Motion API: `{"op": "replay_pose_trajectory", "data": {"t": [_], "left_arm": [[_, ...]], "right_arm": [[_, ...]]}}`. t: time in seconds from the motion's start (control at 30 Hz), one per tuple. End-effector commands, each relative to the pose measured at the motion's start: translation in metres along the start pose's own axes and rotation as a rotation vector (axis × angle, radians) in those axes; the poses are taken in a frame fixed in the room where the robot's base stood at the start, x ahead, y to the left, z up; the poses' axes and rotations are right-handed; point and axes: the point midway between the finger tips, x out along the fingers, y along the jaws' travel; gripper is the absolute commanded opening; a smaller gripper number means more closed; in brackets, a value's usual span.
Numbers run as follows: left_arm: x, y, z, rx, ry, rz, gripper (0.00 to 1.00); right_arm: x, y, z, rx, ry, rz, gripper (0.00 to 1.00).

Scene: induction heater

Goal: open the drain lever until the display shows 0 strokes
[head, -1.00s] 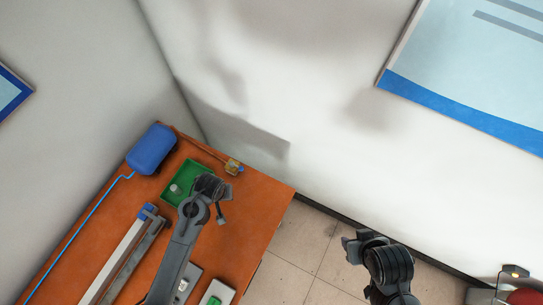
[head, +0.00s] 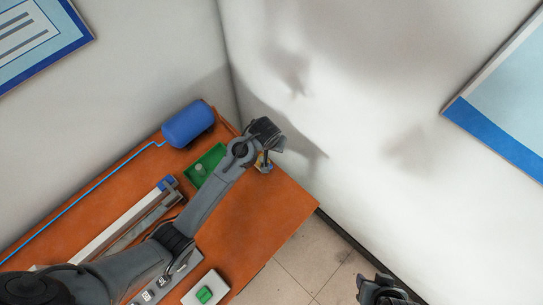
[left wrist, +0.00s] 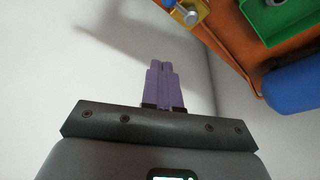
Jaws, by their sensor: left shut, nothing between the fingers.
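A small brass fitting with a blue part (head: 264,164), possibly the drain lever, is at the table's far edge, partly hidden by my left arm. In the left wrist view the brass and blue fitting (left wrist: 188,12) is at the top, apart from the fingers. My left gripper (head: 268,135) is above and beside it. Its purple fingers (left wrist: 161,68) are together and empty, in front of the white wall. My right gripper (head: 374,284) is at the bottom, over the floor; its fingers are too unclear to judge. I cannot make out a stroke display.
A blue tank (head: 188,124) and a green tray (head: 205,166) sit at the back of the orange table (head: 265,215). A long rail (head: 125,222) lies along it. A box with a green button (head: 204,294) is at the front. White walls stand close behind the table.

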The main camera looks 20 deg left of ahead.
Motion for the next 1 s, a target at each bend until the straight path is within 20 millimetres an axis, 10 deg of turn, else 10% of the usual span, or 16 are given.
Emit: {"op": "replay_pose_trajectory", "data": {"t": [0.73, 1.0], "left_arm": [[0.103, -0.001, 0.001, 0.000, -0.002, -0.002, 0.00], [0.091, -0.001, 0.031, 0.000, -0.001, -0.001, 0.00]], "right_arm": [[0.010, -0.003, 0.003, 0.010, 0.001, -0.007, 0.43], [-0.006, -0.002, -0.002, 0.010, 0.000, -0.007, 0.43]]}}
